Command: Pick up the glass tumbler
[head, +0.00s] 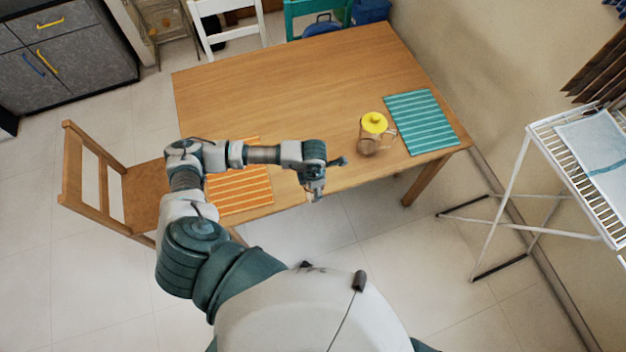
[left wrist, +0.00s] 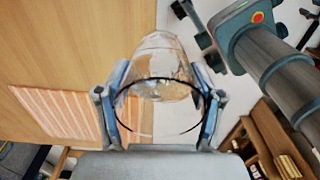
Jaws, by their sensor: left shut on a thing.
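The clear glass tumbler (left wrist: 160,52) shows in the left wrist view, between the two fingers of my left gripper (left wrist: 160,78). The fingers are shut on its sides. In the head view my left gripper (head: 316,192) points down at the table's front edge, over or just in front of it. I cannot make out the tumbler there; the gripper and wrist probably cover it. My right gripper is in neither view.
A jug with a yellow lid (head: 369,145) stands on the wooden table (head: 270,90), right of my gripper, beside a teal striped mat (head: 421,122). An orange striped mat (head: 240,194) lies partly under my arm. A wooden chair (head: 138,190) stands left; a drying rack (head: 545,165) stands right.

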